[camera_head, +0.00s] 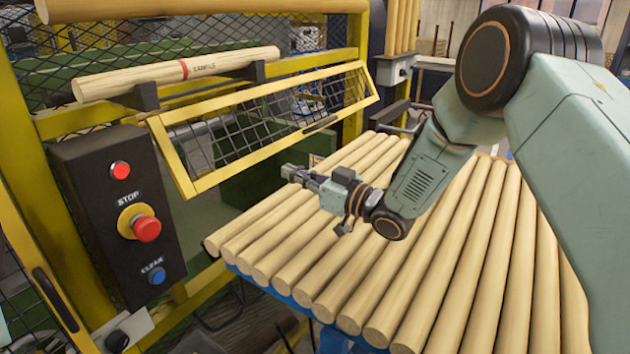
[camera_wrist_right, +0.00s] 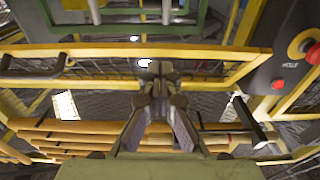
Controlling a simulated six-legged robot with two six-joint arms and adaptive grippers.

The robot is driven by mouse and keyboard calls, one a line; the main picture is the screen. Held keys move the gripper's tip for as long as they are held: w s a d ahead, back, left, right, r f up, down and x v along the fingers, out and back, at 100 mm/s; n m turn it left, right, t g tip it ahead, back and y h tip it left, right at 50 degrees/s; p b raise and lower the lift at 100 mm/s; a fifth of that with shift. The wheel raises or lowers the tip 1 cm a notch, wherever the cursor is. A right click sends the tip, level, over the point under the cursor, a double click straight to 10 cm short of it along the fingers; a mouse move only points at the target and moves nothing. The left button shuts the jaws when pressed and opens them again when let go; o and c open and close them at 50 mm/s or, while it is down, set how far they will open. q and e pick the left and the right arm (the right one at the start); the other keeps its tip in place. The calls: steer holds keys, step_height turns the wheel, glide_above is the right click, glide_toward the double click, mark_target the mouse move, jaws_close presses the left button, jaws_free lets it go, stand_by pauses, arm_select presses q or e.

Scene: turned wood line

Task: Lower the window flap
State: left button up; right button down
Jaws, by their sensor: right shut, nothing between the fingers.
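The window flap is a yellow frame (camera_head: 225,170) with black wire mesh, in the middle of the head view. It stands tilted outward from the yellow guard, with a black handle (camera_head: 320,124) on its lower bar. My right gripper (camera_head: 288,173) is shut and empty, below the flap's lower bar and above the wooden rods; no contact with the flap is visible. In the right wrist view my gripper (camera_wrist_right: 160,70) points towards the yellow frame bar (camera_wrist_right: 215,54), and a black handle (camera_wrist_right: 32,70) shows at the left. My left gripper is not in view.
A black control box (camera_head: 95,185) with a red stop button and a blue clear button stands left of the flap. Several wooden rods (camera_head: 450,270) lie side by side below my right arm. A sample rod (camera_head: 130,80) rests on black brackets above the flap.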

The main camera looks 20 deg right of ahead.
mark_target(221, 181)
steer(key=v, duration=0.5)
steer(key=a+r+n+y+p, duration=0.2)
steer(key=a+r+n, duration=0.15)
steer(key=r, duration=0.85)
steer(key=s+a+r+g+h+p, duration=0.2)
steer(key=s+a+r+g+h, duration=0.15)
steer(key=s+a, duration=0.3)
step_height(221, 181, down, 6)
steer(key=d+m+g+h, duration=0.2)
steer(key=m+h, duration=0.1)
steer(key=shift+m+y, duration=0.25)
steer(key=x, duration=1.3)
steer(key=shift+s+a+f, duration=0.15)
steer(key=shift+a, duration=0.15)
